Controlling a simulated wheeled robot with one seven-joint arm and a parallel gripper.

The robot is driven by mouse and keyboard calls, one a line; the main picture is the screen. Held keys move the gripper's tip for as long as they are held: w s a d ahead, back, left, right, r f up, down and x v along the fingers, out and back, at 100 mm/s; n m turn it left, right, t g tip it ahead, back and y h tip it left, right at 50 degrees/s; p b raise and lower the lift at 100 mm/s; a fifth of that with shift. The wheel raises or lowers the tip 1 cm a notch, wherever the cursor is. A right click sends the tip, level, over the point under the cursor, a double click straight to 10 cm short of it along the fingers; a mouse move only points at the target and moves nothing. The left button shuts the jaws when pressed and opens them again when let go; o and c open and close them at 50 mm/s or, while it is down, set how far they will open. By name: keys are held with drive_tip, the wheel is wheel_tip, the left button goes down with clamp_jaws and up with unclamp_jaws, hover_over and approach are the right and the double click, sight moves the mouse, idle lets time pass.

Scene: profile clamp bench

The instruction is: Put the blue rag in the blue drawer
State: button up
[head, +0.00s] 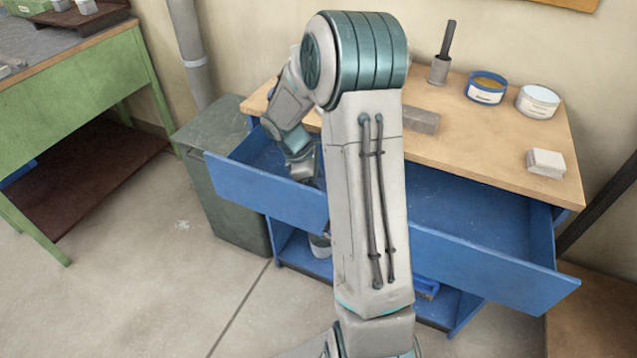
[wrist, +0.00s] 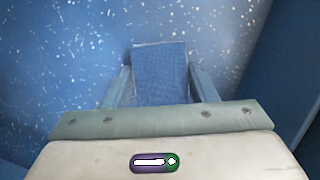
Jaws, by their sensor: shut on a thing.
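The blue drawer (head: 490,267) is pulled out from the wooden-topped bench in the head view. My gripper (wrist: 160,75) is shut on the blue rag (wrist: 160,66), which shows as a folded, woven rectangle between the two fingers in the wrist view. A speckled blue surface, apparently the drawer's floor, lies behind the rag in the wrist view. In the head view my wrist reaches down into the left part of the open drawer. The rag is hidden there, and I cannot tell whether it touches the floor.
On the bench top (head: 480,145) stand a blue-rimmed tin (head: 486,88), a white tin (head: 538,101), a white block (head: 546,163), a grey block (head: 421,120) and a holder with a dark handle (head: 440,68). A dark green bin (head: 225,185) stands left of the bench. The drawer's right part looks empty.

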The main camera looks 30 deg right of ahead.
drive_tip(key=shift+f, duration=0.1)
drive_tip(key=o, duration=0.9)
drive_tip(key=shift+o, duration=0.2)
drive_tip(key=p+v, duration=0.2)
drive_tip(key=v, duration=1)
